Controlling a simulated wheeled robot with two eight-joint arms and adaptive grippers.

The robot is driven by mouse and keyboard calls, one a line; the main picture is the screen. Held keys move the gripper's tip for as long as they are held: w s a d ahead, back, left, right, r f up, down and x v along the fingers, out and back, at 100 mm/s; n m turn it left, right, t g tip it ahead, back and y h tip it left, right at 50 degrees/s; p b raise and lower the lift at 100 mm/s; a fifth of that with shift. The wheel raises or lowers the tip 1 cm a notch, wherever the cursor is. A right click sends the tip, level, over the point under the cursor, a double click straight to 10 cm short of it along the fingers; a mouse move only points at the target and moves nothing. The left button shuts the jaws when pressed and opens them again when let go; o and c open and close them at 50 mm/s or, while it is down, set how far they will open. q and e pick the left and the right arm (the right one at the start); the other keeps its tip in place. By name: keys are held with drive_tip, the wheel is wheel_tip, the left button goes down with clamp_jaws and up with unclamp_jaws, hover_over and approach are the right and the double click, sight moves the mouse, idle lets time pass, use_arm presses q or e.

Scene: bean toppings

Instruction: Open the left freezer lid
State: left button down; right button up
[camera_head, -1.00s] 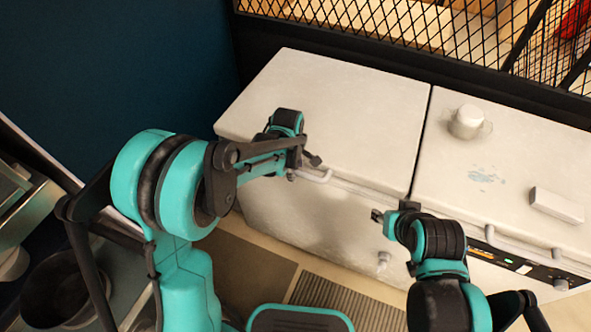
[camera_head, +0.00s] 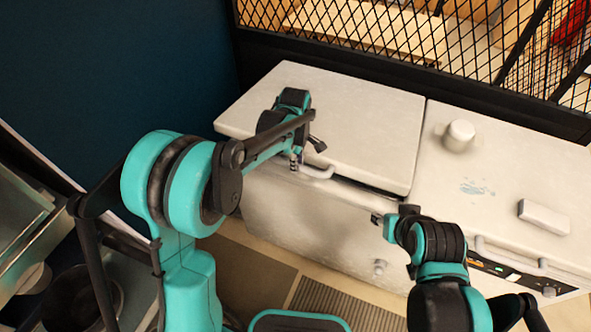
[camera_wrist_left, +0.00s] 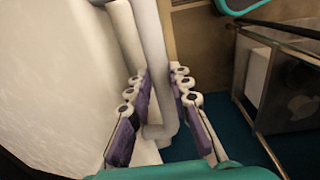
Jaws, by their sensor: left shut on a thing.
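The left freezer lid (camera_head: 350,115) is a worn white panel, raised slightly at its front edge, with a dark gap beneath it toward the right. Its pale handle (camera_head: 318,172) sticks out from the front edge. My left gripper (camera_head: 297,164) is at this handle. In the left wrist view, its purple-padded fingers (camera_wrist_left: 160,104) lie on both sides of the handle bar (camera_wrist_left: 157,60) and are shut on it. My right gripper (camera_head: 379,218) hangs in front of the freezer, apart from the lid; its fingers are too small to judge.
The right freezer lid (camera_head: 505,165) is down, with a round white knob-like piece (camera_head: 459,135) and a white block (camera_head: 544,216) on it. A black mesh barrier (camera_head: 400,40) stands behind the freezer. A dark blue wall (camera_head: 120,70) is at the left.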

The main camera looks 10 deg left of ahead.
use_arm(q)
drive_tip(key=w+d+r+p, duration=0.1)
drive_tip(key=w+r+p, duration=0.3)
drive_tip(key=r, duration=0.5)
drive_tip(key=w+d+r+p, duration=0.1)
drive_tip(key=w+r+p, duration=0.3)
drive_tip(key=r+p, duration=0.3)
drive_tip(key=w+d+r+p, duration=0.2)
drive_tip(key=w+r+p, duration=0.2)
drive_tip(key=r, duration=0.8)
drive_tip(key=shift+w+p, duration=0.15)
drive_tip(key=shift+p, duration=0.55)
drive_tip(key=c, duration=1.7)
unclamp_jaws()
drive_tip(key=shift+c, duration=0.2)
drive_tip(key=o, duration=0.4)
drive_tip(key=shift+w+d+f, duration=0.1)
drive_tip(key=shift+w+f, duration=0.05)
drive_tip(key=r, duration=1.2)
drive_tip(key=shift+s+a, duration=0.2)
drive_tip(key=shift+s, duration=0.2)
